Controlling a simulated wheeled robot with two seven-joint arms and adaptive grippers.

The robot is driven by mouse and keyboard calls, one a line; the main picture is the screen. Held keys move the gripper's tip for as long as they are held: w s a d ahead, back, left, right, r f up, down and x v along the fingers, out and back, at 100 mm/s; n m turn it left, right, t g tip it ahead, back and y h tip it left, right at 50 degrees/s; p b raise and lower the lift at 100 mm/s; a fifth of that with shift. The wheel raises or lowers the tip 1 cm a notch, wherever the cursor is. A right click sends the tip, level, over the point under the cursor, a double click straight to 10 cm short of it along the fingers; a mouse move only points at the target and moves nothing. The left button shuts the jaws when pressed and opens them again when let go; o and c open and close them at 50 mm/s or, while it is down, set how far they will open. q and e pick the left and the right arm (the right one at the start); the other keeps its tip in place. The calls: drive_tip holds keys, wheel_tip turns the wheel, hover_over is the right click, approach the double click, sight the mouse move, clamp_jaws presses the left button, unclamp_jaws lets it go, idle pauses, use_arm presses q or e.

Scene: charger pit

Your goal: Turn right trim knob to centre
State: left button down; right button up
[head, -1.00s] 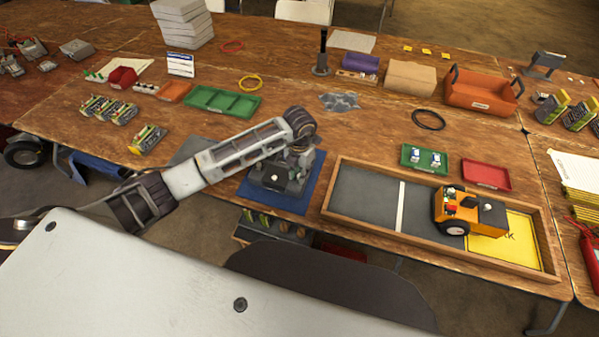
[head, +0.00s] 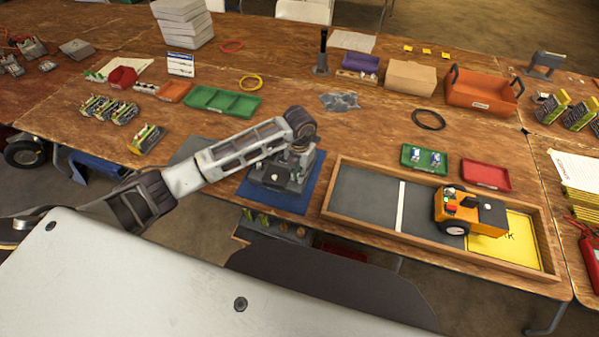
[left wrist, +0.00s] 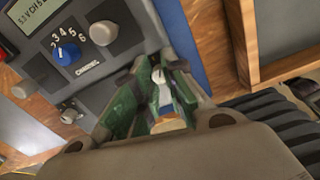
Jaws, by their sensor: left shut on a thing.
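The dark grey control box (head: 262,187) lies on a blue mat (head: 293,205) at the table's front edge. In the left wrist view, its face shows a blue channel knob (left wrist: 66,53) pointing near 4 and 5, a larger grey knob (left wrist: 104,33) and a small knob (left wrist: 70,115) at lower left. My left gripper (head: 297,172) reaches down onto the box's right side. Its green-padded fingers, seen in the left wrist view (left wrist: 158,88), are shut on the right trim knob, which is mostly hidden between them. The knob's pointer angle is hard to tell. My right gripper is out of view.
A wooden-framed tray (head: 335,217) with an orange vehicle (head: 480,212) stands right of the box. Green (head: 427,170) and red (head: 486,175) trays lie behind it. A black ring (head: 428,119) and a crumpled grey bag (head: 340,102) lie further back. Bare tabletop lies between.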

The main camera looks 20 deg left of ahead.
use_arm(q)
drive_tip(key=shift+n, duration=2.4)
drive_tip(key=c, duration=1.7)
unclamp_jaws()
wheel_tip(320, 180, up, 12)
